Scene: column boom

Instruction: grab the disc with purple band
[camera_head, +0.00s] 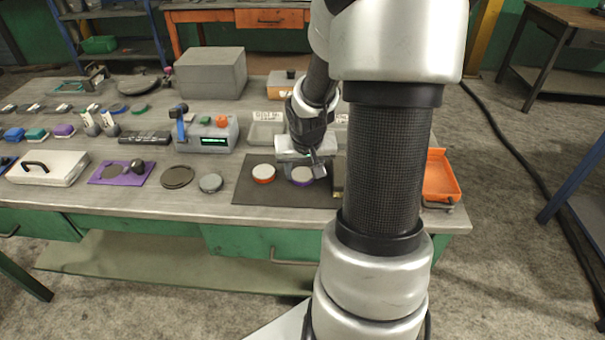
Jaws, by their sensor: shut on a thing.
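The disc with the purple band (301,176) has a pale grey top and lies at the dark mat (250,190) on the workbench. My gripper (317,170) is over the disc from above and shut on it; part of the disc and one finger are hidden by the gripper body. I cannot tell whether the disc is lifted off the mat. A similar disc with an orange-red band (263,174) lies on the mat to the left, apart from my gripper.
A plain grey disc (210,183) and a dark round pad (177,178) lie left of the mat. A device with a display (212,136) and a big grey box (210,73) stand behind. An orange tray (441,178) is at the right end. My arm hides the mat's right side.

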